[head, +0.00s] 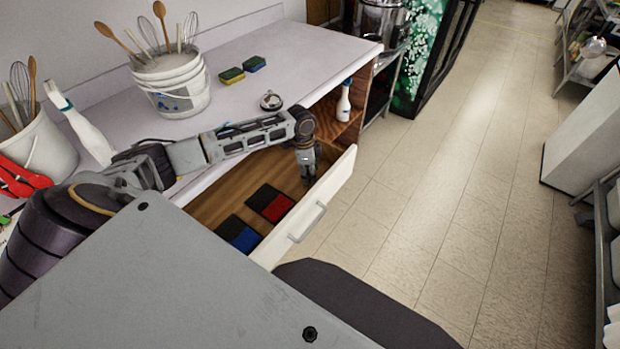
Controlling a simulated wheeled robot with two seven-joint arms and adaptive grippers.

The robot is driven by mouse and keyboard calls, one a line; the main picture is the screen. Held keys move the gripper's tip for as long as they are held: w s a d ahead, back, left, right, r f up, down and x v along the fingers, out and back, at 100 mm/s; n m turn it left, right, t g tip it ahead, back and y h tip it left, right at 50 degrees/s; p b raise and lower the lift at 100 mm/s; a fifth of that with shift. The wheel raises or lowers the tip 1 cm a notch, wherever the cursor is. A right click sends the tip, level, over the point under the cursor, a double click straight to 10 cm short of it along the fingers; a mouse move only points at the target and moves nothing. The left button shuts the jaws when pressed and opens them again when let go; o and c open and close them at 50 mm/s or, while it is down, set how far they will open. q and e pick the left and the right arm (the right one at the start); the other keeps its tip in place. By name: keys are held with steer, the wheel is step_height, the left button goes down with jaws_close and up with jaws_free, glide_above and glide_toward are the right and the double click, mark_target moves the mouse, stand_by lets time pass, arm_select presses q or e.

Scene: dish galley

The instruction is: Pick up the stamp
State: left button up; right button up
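My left gripper (306,172) points down into the open drawer, close to the inner side of its front panel (310,212). The fingers are small and dark here, and I cannot tell whether they are open or shut or hold anything. No stamp can be clearly made out; one under or between the fingers would be hidden. A red-and-black pad (271,203) and a blue-and-black pad (239,234) lie flat on the drawer's wooden floor, left of the gripper. My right gripper is not in view.
The counter (300,53) above the drawer holds a small round metal object (271,101), two sponges (243,70), a white utensil bucket (173,84) and a spray bottle (85,129). Another bottle (343,103) stands on the open shelf. The tiled floor (430,180) to the right is clear.

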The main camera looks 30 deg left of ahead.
arm_select(q)
jaws_close()
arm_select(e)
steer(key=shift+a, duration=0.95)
arm_select(q)
steer(key=shift+r, duration=0.2)
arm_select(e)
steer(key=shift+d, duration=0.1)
